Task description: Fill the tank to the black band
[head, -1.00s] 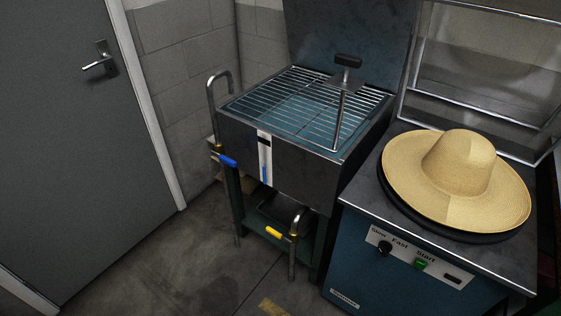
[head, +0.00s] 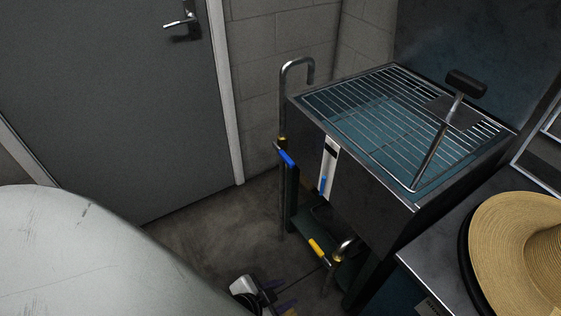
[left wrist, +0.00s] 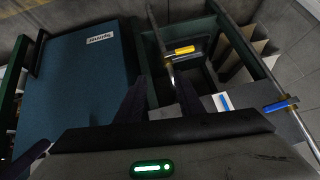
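The dark metal tank (head: 360,185) stands right of centre in the head view, with a wire grate (head: 400,120) on top. A white gauge strip (head: 330,158) on its front has a black band near the top and a short blue column low down, well below the band. A blue-handled valve (head: 287,157) sits on the spout pipe (head: 283,100) left of the tank; the handle also shows in the left wrist view (left wrist: 277,107). A yellow-handled valve (head: 318,250) is on the lower pipe. My left gripper (head: 281,296) is open and empty, low and apart from both handles. My right gripper is out of view.
A straw hat (head: 522,255) lies on the press at the right. A T-handled rod (head: 435,145) stands over the grate. A grey door (head: 110,100) is at the left. The floor (head: 215,235) between door and tank is clear.

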